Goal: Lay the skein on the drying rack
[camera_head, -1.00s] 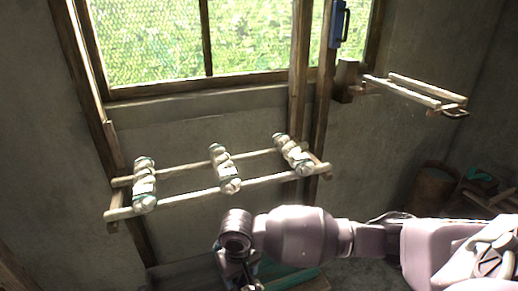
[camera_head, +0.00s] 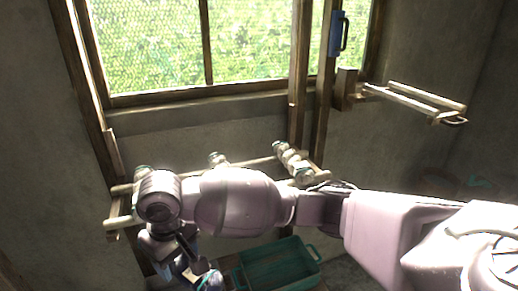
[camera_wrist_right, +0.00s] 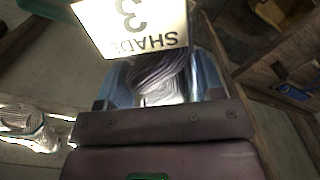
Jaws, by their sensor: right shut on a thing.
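My right gripper (camera_head: 192,272) is low in the head view, in front of the wall rack. In the right wrist view, my right gripper (camera_wrist_right: 163,85) is shut on a grey-white striped skein (camera_wrist_right: 157,70) between its blue fingers. A white tag (camera_wrist_right: 130,22) reading "SHADE 3" upside down covers part of that skein. The drying rack (camera_head: 262,162) is a pair of wooden rods below the window. My left gripper is out of view.
A green crate (camera_head: 313,268) stands below the rack. An empty wooden bracket with two rods (camera_head: 425,93) juts from the wall at right. A blue object with a handle (camera_head: 336,34) hangs on the window post. Pale skeins (camera_wrist_right: 28,125) show left in the wrist view.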

